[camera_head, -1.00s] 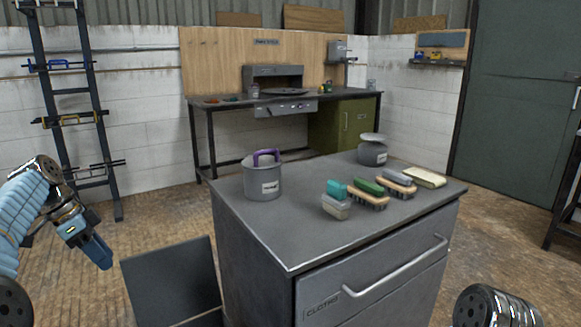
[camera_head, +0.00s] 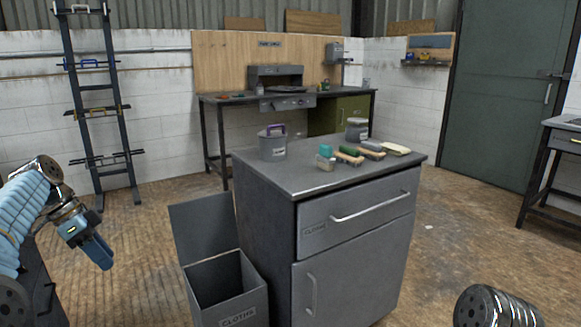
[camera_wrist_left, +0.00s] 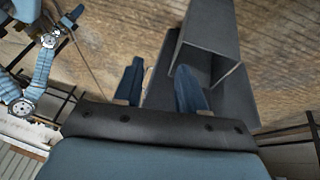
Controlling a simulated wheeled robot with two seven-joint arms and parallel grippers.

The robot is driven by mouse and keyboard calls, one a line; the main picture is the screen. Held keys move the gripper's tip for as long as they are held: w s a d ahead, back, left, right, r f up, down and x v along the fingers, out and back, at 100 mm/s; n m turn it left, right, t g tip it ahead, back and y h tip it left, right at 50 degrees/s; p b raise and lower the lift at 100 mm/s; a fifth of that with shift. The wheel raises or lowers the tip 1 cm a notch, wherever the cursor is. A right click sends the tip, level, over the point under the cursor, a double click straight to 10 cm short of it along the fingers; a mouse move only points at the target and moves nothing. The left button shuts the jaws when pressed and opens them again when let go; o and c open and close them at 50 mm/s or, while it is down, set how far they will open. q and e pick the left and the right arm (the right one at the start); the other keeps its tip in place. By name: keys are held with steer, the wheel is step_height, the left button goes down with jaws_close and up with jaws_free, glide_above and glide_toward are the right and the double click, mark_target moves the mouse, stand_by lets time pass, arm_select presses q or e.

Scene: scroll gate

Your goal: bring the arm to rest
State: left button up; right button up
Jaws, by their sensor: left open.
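My left gripper (camera_head: 99,254) hangs at the lower left of the head view, pointing down and slightly right. In the left wrist view its two blue fingers (camera_wrist_left: 160,86) stand apart with nothing between them. It is clear of the grey cabinet and of the open bin. A blue arm of mine shows at the upper left of the wrist view; what looks like its gripper (camera_wrist_left: 71,19) is too small to read. At the lower right of the head view only a dark rounded part of my right arm shows.
A grey cabinet (camera_head: 345,243) carries a grey pot (camera_head: 272,148), a lidded jar (camera_head: 357,130) and several brushes. An open grey bin (camera_head: 228,302) stands at its left. A workbench (camera_head: 212,103) and a rack (camera_head: 92,110) stand behind. The floor between left gripper and bin is clear.

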arm_select(q)
steer(key=w+d+f+n, duration=0.15)
steer(key=d+f, duration=0.35)
steer(key=f, duration=0.5)
steer(key=w+d+f+n, duration=0.1)
steer(key=d+f+n, duration=0.1)
steer(key=d+f, duration=0.6)
steer(key=w+d+f+n, duration=0.1)
steer(key=d+f+n, duration=0.15)
steer(key=f, duration=0.95)
steer(key=s+d+f+n, duration=0.3)
steer(key=s+d+f, duration=0.8)
steer(key=f, duration=0.1)
steer(key=s+d+f+n, duration=0.1)
steer(key=s+d, duration=0.2)
steer(key=s, duration=0.4)
steer(key=s+d+f+n, duration=0.2)
steer(key=s+d, duration=0.1)
steer(key=s, duration=0.5)
steer(key=shift+f+y, duration=0.2)
steer(key=shift+y, duration=0.2)
